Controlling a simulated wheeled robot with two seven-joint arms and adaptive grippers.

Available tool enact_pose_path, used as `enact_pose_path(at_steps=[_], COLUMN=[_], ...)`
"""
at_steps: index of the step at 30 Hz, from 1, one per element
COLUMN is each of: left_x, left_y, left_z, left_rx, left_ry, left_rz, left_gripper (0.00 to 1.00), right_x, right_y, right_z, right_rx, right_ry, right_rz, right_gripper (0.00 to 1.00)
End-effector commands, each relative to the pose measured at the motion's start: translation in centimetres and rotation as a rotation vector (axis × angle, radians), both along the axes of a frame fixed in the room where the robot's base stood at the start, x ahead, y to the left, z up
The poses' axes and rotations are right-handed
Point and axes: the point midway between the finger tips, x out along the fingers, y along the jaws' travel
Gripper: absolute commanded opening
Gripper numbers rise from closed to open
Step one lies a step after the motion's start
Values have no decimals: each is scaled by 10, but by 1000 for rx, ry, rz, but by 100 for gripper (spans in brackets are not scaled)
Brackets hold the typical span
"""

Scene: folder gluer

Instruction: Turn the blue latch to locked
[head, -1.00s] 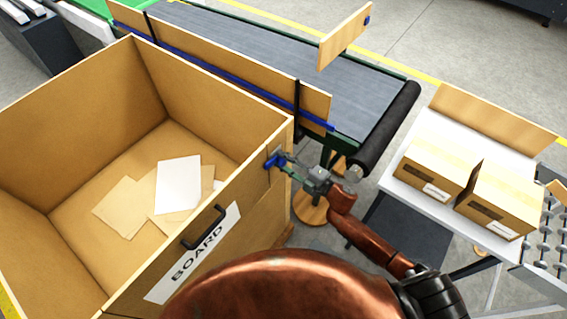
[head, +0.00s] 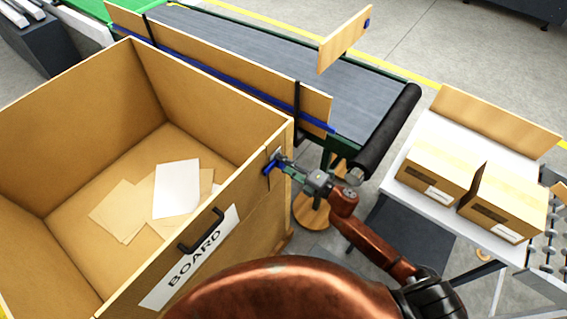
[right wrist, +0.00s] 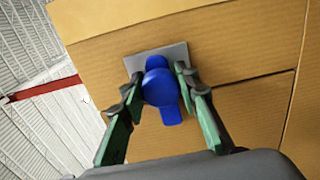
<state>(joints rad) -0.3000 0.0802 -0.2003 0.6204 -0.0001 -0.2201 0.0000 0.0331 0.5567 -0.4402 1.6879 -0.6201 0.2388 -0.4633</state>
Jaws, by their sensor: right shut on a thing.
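The blue latch (head: 269,168) is at the corner of the large cardboard BOARD box, beside the gap at the edge of its front flap. In the right wrist view the latch (right wrist: 161,90) has a round hub and a bar that runs nearly upright across a grey plate (right wrist: 178,53). My right gripper (head: 284,165) is at the latch, with its green fingers (right wrist: 160,92) on either side of the blue hub, shut on it. The fingers hide part of the latch in the head view. My left gripper is not in view.
The open BOARD box (head: 265,215) holds loose sheets (head: 177,188) and has a black handle (head: 201,230). A conveyor (head: 250,55) with a black roller (head: 385,130) stands behind. Two cartons (head: 502,200) sit on a white table (head: 409,186) at the right.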

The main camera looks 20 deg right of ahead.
Motion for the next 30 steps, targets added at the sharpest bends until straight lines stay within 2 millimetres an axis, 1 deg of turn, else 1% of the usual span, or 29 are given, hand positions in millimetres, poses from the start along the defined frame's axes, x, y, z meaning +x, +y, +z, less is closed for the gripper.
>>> enact_pose_path(at_steps=[4,5,12,19,22,26,30], left_x=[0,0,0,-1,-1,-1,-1], left_y=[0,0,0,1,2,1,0], left_z=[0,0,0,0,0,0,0], left_rx=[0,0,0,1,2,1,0], left_ry=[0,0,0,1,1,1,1], left_rz=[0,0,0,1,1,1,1], left_gripper=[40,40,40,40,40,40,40], right_x=[1,1,1,0,-4,-17,-40], right_y=[-1,-1,-1,0,-3,-14,-33], right_z=[1,1,0,0,-1,-1,-2], right_rx=[-3,-3,-2,-1,-1,0,-2], right_ry=[-2,-2,-1,-1,2,2,4], right_rz=[-3,-3,-1,0,-1,-2,-3], right_gripper=[0,31,46,46,46,46,46])
